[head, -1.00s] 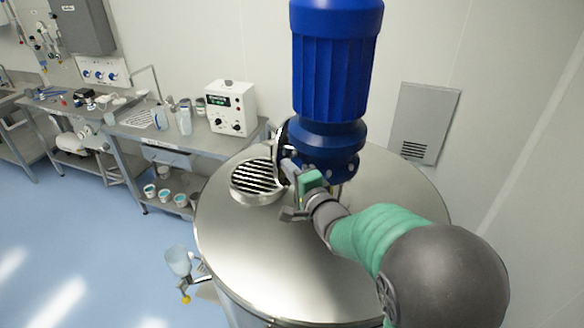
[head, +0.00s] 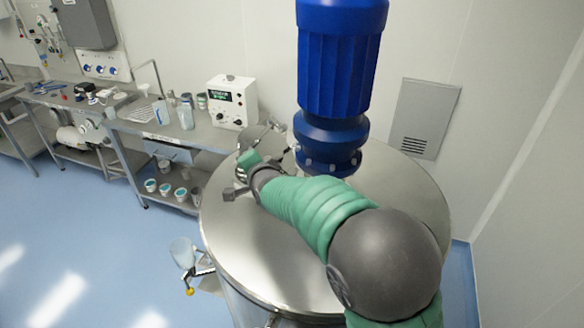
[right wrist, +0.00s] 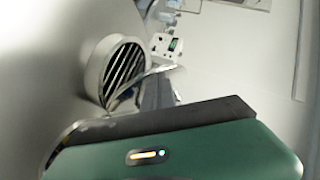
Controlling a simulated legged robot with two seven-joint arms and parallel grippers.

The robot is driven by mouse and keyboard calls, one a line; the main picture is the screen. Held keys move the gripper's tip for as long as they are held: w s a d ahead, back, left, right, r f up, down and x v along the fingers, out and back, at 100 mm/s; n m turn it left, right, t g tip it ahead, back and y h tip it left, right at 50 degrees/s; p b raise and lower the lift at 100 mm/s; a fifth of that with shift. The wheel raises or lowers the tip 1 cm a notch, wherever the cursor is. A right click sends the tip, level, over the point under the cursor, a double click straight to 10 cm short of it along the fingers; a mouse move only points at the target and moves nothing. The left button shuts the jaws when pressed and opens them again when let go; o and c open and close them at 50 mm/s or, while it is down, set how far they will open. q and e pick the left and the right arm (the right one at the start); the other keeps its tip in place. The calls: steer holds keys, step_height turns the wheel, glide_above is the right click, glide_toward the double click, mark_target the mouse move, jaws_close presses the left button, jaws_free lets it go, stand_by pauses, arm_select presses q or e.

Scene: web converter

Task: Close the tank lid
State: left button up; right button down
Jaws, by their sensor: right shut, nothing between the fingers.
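The steel tank (head: 270,250) has a broad round top with a small round port near its left back. In the right wrist view the port (right wrist: 98,72) shows a pale rim and dark bars, still uncovered on the side I see. In the head view my right gripper and the lid hide the bars. The lid (head: 262,137) looks like a tilted grey disc at the port, between my right gripper and the blue motor; its exact angle is unclear. My right gripper (head: 243,170) is shut and empty, close beside the lid; contact is unclear. My left gripper is out of view.
A tall blue motor (head: 335,80) stands on the tank just right of the port. A bench with a white control box (head: 232,102) and bottles is behind at left. A clear funnel-like vessel (head: 184,252) hangs off the tank's left side. Blue floor is open at left.

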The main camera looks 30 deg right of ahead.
steer(key=shift+n+g, duration=0.3)
steer(key=shift+g, duration=0.2)
steer(key=w+f, duration=0.1)
steer(key=f, duration=0.1)
steer(key=w+a+f, duration=0.2)
steer(key=f, duration=0.1)
steer(key=shift+w+a+f, duration=0.2)
steer(key=shift+f, duration=0.1)
steer(key=shift+w+a+f, duration=0.2)
steer(key=shift+a+f, duration=0.2)
steer(key=shift+f, duration=0.6)
steer(key=shift+d, duration=0.15)
steer(key=shift+r, duration=0.1)
